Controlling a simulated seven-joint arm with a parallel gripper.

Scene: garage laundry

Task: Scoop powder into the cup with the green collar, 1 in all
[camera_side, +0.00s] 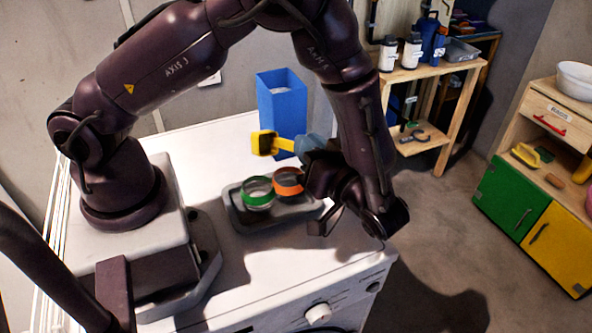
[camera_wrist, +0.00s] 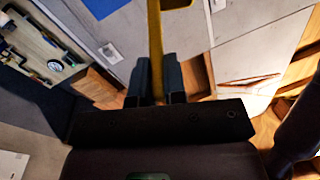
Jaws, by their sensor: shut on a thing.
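A yellow scoop (camera_side: 264,144) is in the side view, in front of the blue box and above the far side of the tray. My gripper (camera_side: 303,147) is shut on its handle; the arm partly hides the gripper. I cannot tell whether the scoop holds powder. The cup with the green collar (camera_side: 258,194) stands upright on the tray, below and left of my gripper. Its contents are unclear.
A cup with an orange collar (camera_side: 288,183) stands beside the green one on the grey tray (camera_side: 235,216). A tall open blue box (camera_side: 282,107) stands behind them. The white machine top (camera_side: 215,150) is clear left of the tray.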

